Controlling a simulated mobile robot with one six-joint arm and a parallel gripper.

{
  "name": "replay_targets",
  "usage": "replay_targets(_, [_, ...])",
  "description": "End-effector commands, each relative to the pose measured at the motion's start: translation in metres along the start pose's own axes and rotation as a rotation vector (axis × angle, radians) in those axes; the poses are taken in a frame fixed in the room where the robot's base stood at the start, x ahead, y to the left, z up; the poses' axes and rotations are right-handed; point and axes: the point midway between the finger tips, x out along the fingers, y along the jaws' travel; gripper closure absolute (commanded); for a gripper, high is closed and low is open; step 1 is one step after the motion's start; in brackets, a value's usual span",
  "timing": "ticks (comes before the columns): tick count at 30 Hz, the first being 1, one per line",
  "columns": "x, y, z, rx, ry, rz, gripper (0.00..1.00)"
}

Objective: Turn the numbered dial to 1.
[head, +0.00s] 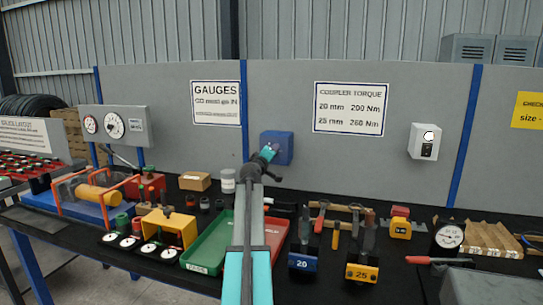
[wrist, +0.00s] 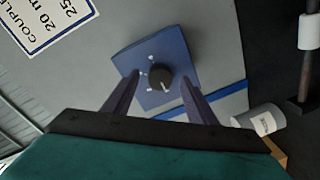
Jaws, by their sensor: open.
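A blue box (head: 283,142) is mounted on the grey panel; in the head view my gripper (head: 264,158) is in front of it and hides part of it. In the wrist view the blue box (wrist: 185,52) carries a round black dial (wrist: 158,76) with a white pointer line towards the lower right of the picture. My gripper (wrist: 159,82) is open, one finger to each side of the dial in the picture. I cannot tell whether the fingers touch it.
A coupler torque sign (head: 350,108) and a gauges sign (head: 216,102) flank the blue box. A white switch box (head: 424,141) is further right. Below, the bench holds a green tray (head: 212,250), a red tray (head: 277,233), black tools and a white cup (head: 228,181).

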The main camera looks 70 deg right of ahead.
Motion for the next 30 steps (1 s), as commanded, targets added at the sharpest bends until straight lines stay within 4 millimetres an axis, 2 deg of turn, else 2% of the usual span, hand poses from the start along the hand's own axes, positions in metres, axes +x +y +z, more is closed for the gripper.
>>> replay_targets(30, [-0.107, 0.0, 0.0, -0.001, 0.001, 0.0, 0.48])
